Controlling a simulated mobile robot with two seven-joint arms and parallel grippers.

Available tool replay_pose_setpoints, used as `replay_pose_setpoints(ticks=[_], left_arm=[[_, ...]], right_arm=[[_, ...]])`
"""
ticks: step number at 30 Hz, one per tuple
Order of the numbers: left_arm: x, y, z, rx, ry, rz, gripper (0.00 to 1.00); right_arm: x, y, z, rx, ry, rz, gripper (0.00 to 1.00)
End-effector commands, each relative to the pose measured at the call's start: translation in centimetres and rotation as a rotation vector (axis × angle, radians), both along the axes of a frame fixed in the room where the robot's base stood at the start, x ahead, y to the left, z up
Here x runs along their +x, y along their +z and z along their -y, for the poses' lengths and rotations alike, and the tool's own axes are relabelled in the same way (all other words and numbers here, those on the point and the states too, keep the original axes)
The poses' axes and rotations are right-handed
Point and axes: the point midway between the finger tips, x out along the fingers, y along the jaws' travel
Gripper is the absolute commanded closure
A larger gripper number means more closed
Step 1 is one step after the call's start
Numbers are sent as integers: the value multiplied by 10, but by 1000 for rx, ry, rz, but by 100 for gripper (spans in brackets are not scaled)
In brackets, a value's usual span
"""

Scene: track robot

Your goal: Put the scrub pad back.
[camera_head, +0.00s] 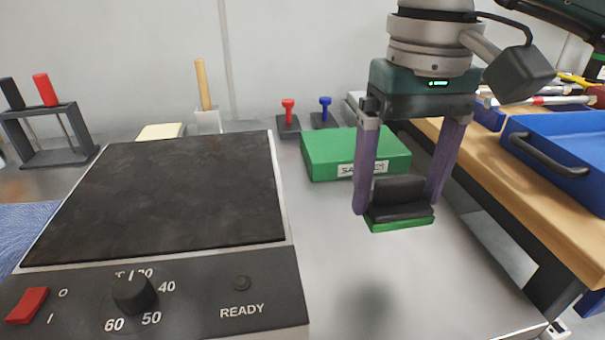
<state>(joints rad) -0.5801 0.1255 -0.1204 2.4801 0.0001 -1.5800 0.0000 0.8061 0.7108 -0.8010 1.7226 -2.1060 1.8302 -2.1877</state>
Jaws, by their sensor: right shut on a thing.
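The scrub pad (400,224) has a green underside and a black top with a raised black grip. My right gripper (399,201) is shut on it, with the purple fingers on either side of the black grip. The pad hangs level above the grey bench, in front of a green box with a partly hidden white label (330,148). My left gripper is not in view.
A black hot plate (170,200) with a dial fills the left. Behind stand a rack (45,140) with red and black handles, a wooden-handled tool (203,85), and red (288,115) and blue (325,108) knobbed pieces. A blue tray (560,140) lies on the wooden table at right.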

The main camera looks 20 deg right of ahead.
Motion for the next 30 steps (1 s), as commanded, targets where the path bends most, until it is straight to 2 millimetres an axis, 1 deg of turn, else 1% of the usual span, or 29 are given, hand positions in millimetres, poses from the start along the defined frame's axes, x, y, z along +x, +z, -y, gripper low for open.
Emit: replay_pose_setpoints(ticks=[1,3,10,16,18,24,29,30], left_arm=[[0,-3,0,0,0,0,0],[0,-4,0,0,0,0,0],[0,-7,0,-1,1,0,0],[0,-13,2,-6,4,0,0],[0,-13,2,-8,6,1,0],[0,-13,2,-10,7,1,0],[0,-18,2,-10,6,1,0],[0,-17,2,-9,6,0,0]], right_arm=[[-1,-14,-1,3,-1,-3,66],[-1,-25,0,1,0,-2,66],[0,-42,-1,2,0,0,66],[0,-74,-1,3,0,-2,66],[0,-78,-1,2,0,0,66],[0,-77,0,1,1,2,66],[1,-82,0,0,1,3,66],[1,-81,0,0,1,3,10]])
